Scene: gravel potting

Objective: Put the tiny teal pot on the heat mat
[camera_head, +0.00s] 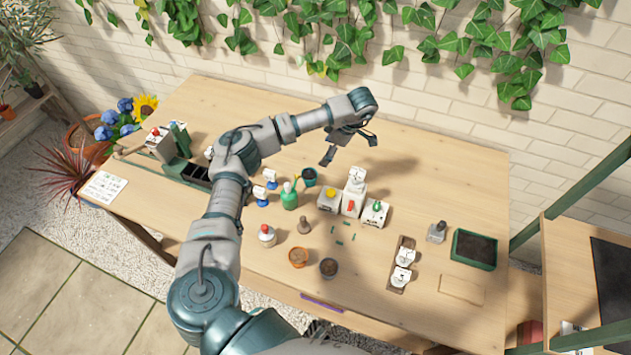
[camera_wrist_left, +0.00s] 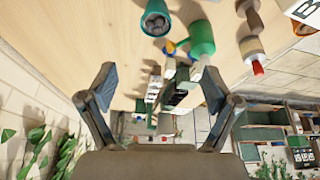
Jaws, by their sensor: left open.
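The tiny teal pot (camera_head: 309,177) stands upright on the wooden table, near its middle. In the left wrist view the teal pot (camera_wrist_left: 156,18) is at the top edge, its round opening showing. My left gripper (camera_head: 349,148) is open and empty, above the table, to the right of and behind the pot. Its two spread fingers (camera_wrist_left: 158,85) show in the wrist view, with the pot beyond them and not between them. A flat black panel, which looks like the heat mat (camera_head: 612,272), lies on the wooden side bench at the far right, cut by the picture edge.
A green spray bottle (camera_head: 289,196) stands close to the pot, with white boxes (camera_head: 352,203) to the right. Two small pots (camera_head: 298,257) stand nearer the front. A green tray of soil (camera_head: 474,249) sits at the right. Green posts (camera_head: 570,200) rise beside the bench.

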